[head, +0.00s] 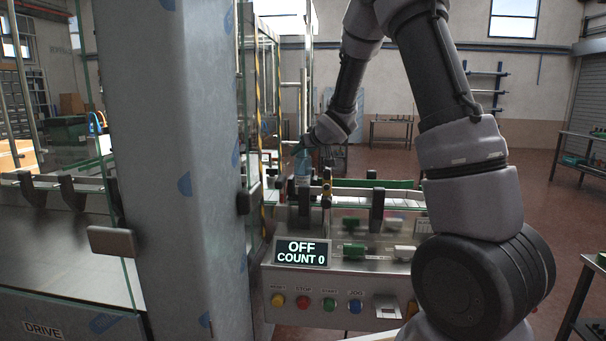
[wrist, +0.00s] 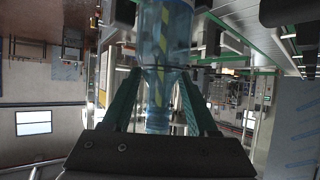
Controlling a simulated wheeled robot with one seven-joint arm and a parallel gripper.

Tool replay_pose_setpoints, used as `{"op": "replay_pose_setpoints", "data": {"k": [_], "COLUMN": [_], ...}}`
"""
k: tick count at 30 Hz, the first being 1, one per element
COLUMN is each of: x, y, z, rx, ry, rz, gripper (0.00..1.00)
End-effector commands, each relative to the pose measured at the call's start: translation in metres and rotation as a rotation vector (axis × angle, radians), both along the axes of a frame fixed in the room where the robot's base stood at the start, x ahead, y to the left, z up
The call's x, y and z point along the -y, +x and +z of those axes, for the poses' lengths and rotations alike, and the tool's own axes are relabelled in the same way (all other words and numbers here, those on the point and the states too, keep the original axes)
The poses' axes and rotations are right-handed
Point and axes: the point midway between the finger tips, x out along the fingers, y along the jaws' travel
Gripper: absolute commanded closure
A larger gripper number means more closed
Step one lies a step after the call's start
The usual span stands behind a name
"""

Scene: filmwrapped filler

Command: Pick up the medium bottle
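A clear bluish bottle (head: 302,167) stands upright at the near left end of the conveyor on the machine in the head view. Whether it is the medium one cannot be told, as no other bottle shows clearly for comparison. It fills the upper middle of the wrist view (wrist: 166,35), its neck pointing toward my palm. My gripper (wrist: 159,76) has its two green fingers spread, one on each side of the bottle's neck, with the tips near the shoulder. I cannot tell if the tips touch it. In the head view my gripper (head: 308,143) is at the bottle's top, partly hidden by my wrist.
A display (head: 302,252) reads OFF, COUNT 0, above a row of coloured buttons. A wide metal post (head: 170,170) and glass panels stand left of the bottle. Conveyor guide rails (head: 372,184) run right from it. A table (head: 390,124) stands far behind.

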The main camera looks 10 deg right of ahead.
Motion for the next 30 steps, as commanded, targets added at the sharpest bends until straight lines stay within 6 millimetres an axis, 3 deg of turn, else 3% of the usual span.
{"op": "replay_pose_setpoints", "data": {"k": [1,3,4,17,30], "x": [0.0,0.0,0.0,0.0,0.002], "y": [0.0,0.0,0.0,0.0,0.0], "z": [0.0,0.0,0.0,0.004,0.063], "rx": [0.0,0.0,0.0,0.0,0.003], "ry": [0.0,0.0,0.0,0.0,0.001], "rz": [0.0,0.0,0.0,0.001,-0.001], "gripper": [0.65,0.91,1.0,1.0,1.0]}}
